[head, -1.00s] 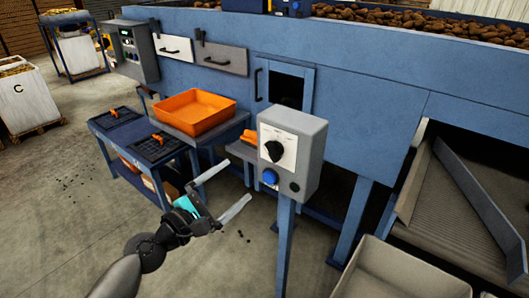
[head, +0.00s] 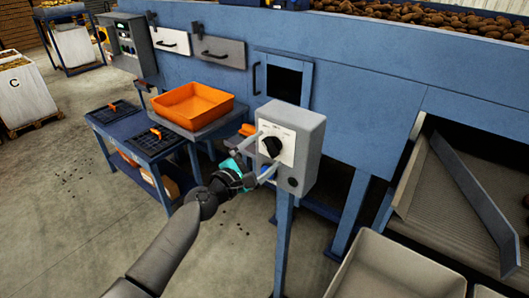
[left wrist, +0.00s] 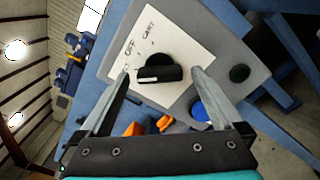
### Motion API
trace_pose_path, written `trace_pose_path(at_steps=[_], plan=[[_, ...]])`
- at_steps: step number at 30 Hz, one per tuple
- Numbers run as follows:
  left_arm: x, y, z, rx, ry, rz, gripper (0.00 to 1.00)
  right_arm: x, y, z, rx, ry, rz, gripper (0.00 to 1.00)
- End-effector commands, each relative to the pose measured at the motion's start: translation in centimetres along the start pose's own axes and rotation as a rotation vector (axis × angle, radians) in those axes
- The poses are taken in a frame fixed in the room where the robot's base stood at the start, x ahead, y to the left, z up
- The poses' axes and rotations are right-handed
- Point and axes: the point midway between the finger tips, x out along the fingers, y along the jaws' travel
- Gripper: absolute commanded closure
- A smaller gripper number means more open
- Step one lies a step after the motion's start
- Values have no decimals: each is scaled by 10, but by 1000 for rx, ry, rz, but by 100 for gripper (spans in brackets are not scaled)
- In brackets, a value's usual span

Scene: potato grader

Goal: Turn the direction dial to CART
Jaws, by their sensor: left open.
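The direction dial (head: 272,147) is a black knob on the white label plate (head: 288,152) of a grey box on a post. In the left wrist view the dial (left wrist: 158,68) has a white mark at its left end. The mark points left, away from the word CART (left wrist: 149,30); OFF (left wrist: 130,47) is printed beside it. My left gripper (head: 266,153) is open at the box front. Its fingers lie on either side of the dial in the wrist view; I cannot tell whether they touch it. My right gripper is not in view.
A blue button (left wrist: 198,108) and a black round knob (left wrist: 239,73) sit on the same box. An orange tray (head: 193,104) stands behind left on a table. A grey bin (head: 395,270) is at the lower right. The floor at left is open.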

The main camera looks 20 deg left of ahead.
Motion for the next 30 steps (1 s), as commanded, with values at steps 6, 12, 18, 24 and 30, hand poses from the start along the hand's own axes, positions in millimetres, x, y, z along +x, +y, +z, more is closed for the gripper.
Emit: trace_pose_path(at_steps=[6, 12, 18, 24, 30], plan=[[2, 0, 0, 0, 0, 0, 0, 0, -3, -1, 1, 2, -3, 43], [2, 0, 0, 0, 0, 0, 10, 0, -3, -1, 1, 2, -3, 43], [2, 0, 0, 0, 0, 0, 33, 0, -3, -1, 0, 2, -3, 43], [2, 0, 0, 0, 0, 0, 55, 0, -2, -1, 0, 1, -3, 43], [2, 0, 0, 0, 0, 0, 78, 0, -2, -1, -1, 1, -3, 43]])
